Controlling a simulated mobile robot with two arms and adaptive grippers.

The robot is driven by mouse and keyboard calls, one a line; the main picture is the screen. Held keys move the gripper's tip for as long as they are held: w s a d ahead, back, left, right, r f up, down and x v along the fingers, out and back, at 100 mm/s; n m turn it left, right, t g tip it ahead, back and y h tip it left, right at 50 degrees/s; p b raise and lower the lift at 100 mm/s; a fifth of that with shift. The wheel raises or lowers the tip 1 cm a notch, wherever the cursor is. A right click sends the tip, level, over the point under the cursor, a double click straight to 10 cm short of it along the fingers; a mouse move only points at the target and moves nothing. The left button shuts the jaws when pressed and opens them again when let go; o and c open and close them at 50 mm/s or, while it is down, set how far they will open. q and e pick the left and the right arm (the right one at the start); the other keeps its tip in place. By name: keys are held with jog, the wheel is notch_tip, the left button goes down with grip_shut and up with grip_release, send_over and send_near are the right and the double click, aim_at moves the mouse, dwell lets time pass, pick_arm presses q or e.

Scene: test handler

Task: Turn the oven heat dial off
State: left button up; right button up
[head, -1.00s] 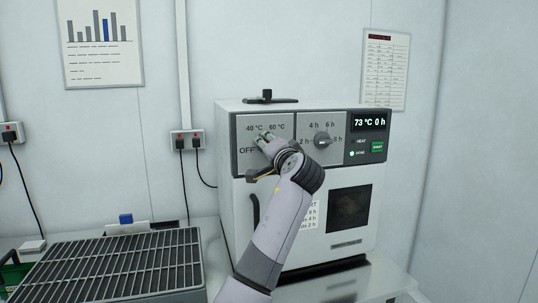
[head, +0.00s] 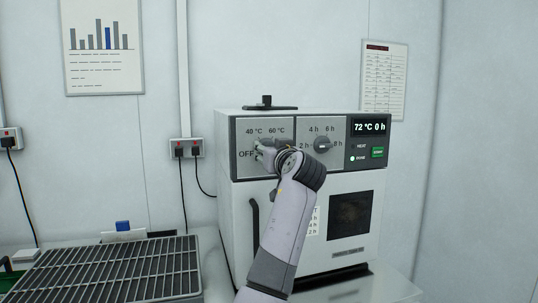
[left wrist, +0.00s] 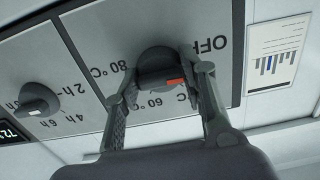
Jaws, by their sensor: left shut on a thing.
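The oven (head: 345,245) is a white box with a grey control panel. Its heat dial (left wrist: 158,62) is dark and round, with a red mark on its grip bar, and shows in the left wrist view. The red mark faces the side of OFF and 40 °C; I cannot tell whether it lines up with OFF. My left gripper (left wrist: 165,80) is shut on the dial, one finger on each side of the bar. In the head view, my left gripper (head: 262,150) and wrist hide most of the dial. My right gripper is not in view.
The time dial (head: 322,145) is to the right of my wrist. The display (head: 369,127) reads 72 °C 0 h, above a green START button (head: 378,153). A dark door handle (head: 255,225) is near my forearm. A slatted tray (head: 115,270) is at the left.

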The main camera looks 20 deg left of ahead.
pick_arm(q)
jog(key=shift+f+n, duration=0.2)
jog(key=shift+n, duration=1.3)
jog(key=shift+b, duration=0.3)
jog(key=o, duration=1.2)
jog(key=shift+w+r, duration=0.1)
jog(key=shift+c, duration=0.2)
jog(key=v, duration=0.7)
jog(key=shift+s+d, duration=0.2)
jog(key=shift+s, duration=0.05)
